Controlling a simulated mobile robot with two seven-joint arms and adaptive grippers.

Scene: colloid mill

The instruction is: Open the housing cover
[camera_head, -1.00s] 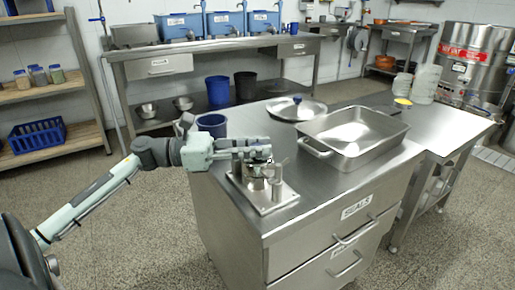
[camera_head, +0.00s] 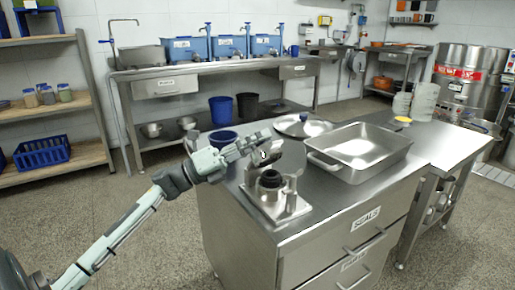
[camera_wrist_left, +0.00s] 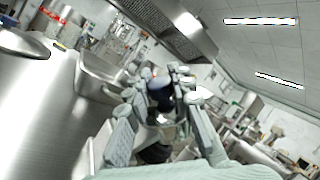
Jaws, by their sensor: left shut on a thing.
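The colloid mill (camera_head: 262,203) stands on its base plate near the left edge of the steel cabinet top. Its black inner part (camera_head: 270,180) shows from above, and a metal housing piece, apparently the cover, is raised above it. My left gripper (camera_head: 257,150) is over the mill, shut on that raised piece, which it mostly hides. In the left wrist view my fingers (camera_wrist_left: 162,98) reach away from the camera, with metal and dark parts between them that are hard to tell apart. My right gripper is not in view.
A steel pan (camera_head: 362,152) and a round lid (camera_head: 302,126) with a blue knob lie on the same top, right of and behind the mill. A blue container (camera_head: 223,139) stands close behind my left gripper. Drawers labelled SEALS (camera_head: 365,217) are below.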

